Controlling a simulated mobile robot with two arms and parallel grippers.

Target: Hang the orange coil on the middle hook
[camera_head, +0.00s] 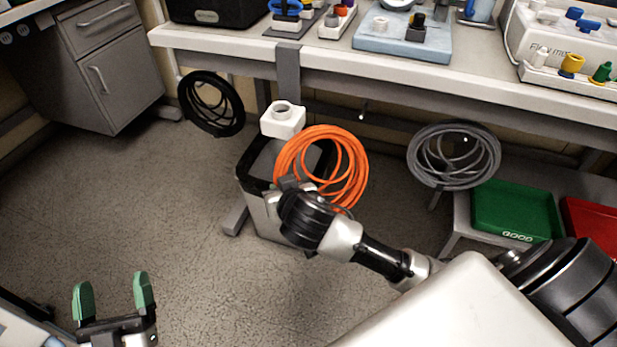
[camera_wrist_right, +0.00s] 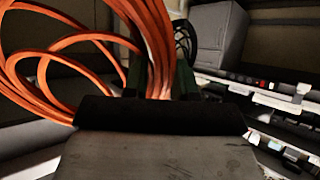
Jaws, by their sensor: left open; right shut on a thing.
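The orange coil (camera_head: 358,168) is held in my right gripper (camera_head: 292,184), above the floor and in front of the bench. In the right wrist view the orange coil (camera_wrist_right: 60,48) passes between the fingers, and part of it is hidden by the gripper. The middle hook (camera_head: 363,108) is a small pale peg under the bench edge, bare, above and to the right of the coil. The coil is apart from it. My left gripper (camera_head: 116,298) has green fingertips, is open and empty, and is over the floor at the lower left.
A black coil (camera_head: 184,98) hangs to the left, and a grey coil (camera_head: 412,160) hangs to the right. Green (camera_head: 515,205) and red (camera_head: 592,220) trays sit at the right. The left floor is clear.

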